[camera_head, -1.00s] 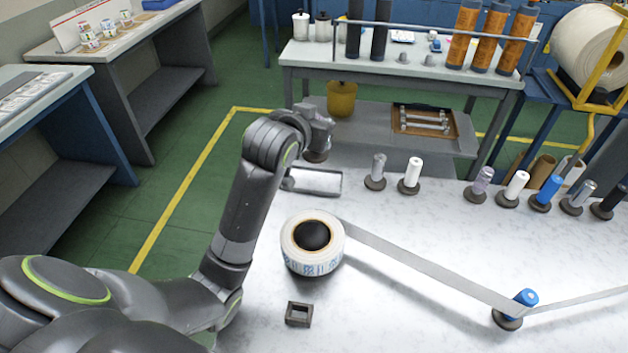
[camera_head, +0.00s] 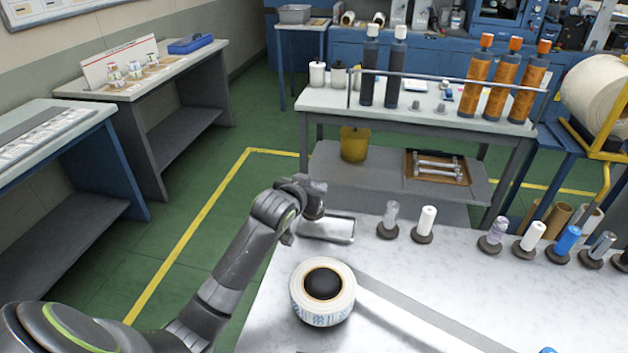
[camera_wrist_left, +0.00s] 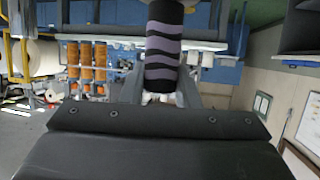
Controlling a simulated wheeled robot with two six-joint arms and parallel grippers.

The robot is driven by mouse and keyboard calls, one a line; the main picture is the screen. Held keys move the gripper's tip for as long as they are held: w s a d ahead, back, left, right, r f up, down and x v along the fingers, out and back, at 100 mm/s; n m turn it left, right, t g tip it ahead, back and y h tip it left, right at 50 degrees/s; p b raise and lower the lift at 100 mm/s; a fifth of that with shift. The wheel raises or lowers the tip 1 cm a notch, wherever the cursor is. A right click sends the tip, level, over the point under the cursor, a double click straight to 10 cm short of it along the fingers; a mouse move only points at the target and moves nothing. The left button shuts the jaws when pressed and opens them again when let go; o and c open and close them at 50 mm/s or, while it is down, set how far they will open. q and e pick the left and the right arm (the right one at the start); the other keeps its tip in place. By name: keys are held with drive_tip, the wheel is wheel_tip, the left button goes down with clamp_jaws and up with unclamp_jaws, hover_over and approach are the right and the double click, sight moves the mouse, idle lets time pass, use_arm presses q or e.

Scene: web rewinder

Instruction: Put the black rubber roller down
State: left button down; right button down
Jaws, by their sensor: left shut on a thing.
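My left gripper (camera_head: 316,207) is shut on a black roller with wavy grey-purple bands. The roller (camera_wrist_left: 163,45) stands out between the fingers in the left wrist view, with a pale end near the jaws. My right gripper is not in view.
A white tape roll (camera_head: 323,292) with a black core sits on the marbled table (camera_head: 455,285), its web running right. Several rollers on round bases, including a white one (camera_head: 427,222), line the far edge.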

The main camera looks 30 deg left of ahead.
use_arm(q)
drive_tip(key=shift+w+f, duration=0.1)
drive_tip(key=shift+f, duration=1.65)
drive_tip(key=shift+d, duration=0.1)
drive_tip(key=c, duration=1.5)
unclamp_jaws()
drive_tip(key=shift+f, duration=0.35)
drive_tip(key=o, duration=0.4)
drive_tip(key=shift+s+r, duration=0.1)
drive_tip(key=shift+s, duration=0.1)
drive_tip(key=v, duration=1.2)
